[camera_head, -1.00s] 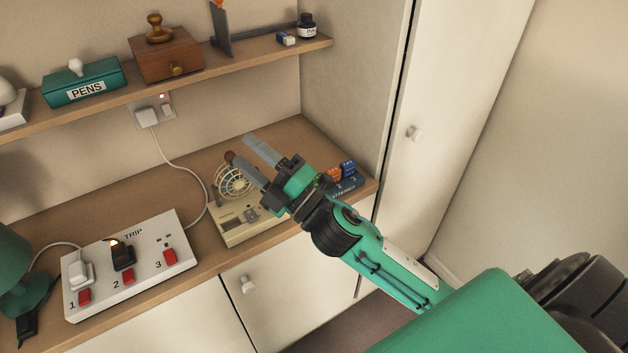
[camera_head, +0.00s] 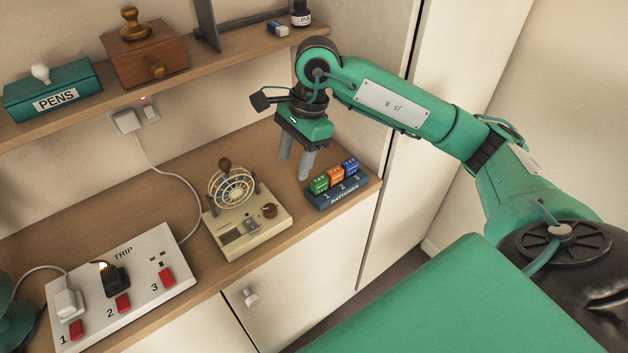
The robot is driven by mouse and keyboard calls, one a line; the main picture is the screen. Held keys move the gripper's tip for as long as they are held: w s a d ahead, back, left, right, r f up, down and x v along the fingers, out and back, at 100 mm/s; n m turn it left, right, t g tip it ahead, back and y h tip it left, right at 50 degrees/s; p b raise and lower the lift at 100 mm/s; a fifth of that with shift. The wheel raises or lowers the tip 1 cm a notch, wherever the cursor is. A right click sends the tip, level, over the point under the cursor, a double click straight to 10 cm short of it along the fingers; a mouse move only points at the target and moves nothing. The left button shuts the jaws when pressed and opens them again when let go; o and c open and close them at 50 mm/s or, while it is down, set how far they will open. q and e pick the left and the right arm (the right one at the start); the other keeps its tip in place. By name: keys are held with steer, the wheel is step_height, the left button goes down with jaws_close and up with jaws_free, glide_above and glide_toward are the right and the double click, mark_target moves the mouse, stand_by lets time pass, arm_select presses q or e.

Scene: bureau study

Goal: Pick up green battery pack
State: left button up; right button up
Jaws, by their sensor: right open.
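The green battery pack (camera_head: 319,184) stands in the leftmost slot, above the number 1, of a dark blue battery holder (camera_head: 338,197) on the desk. An orange pack (camera_head: 335,174) and a blue pack (camera_head: 350,166) stand beside it in slots 2 and 3. My right gripper (camera_head: 294,173) points down, open and empty, just left of and behind the green pack. Its fingers appear apart from the pack, though the exact gap is hard to judge. My left gripper is not in view.
A beige device with a round wire cage (camera_head: 268,231) stands left of the holder. A white TRIP power strip (camera_head: 183,257) is at front left. The shelf (camera_head: 190,76) above carries a PENS box (camera_head: 60,86), a wooden box (camera_head: 145,62) and an ink bottle (camera_head: 301,14).

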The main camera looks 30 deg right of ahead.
steer(key=w+d+r+h, duration=0.2)
steer(key=d+h, duration=0.1)
steer(key=d, duration=0.3)
steer(key=p, duration=0.2)
glide_above(320, 179)
steer(key=f, duration=0.8)
steer(key=shift+s+a+f, duration=0.1)
steer(key=shift+a+f, duration=0.1)
steer(key=shift+f, duration=0.1)
steer(key=shift+f+p, duration=0.35)
steer(key=shift+f, duration=0.2)
step_height(320, 179, down, 3)
steer(key=shift+d+f+p, duration=0.1)
steer(key=shift+d+p, duration=0.05)
steer(key=shift+p, duration=0.5)
steer(key=shift+f, duration=0.45)
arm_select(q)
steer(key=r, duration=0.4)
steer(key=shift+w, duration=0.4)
arm_select(e)
steer(key=c, duration=1)
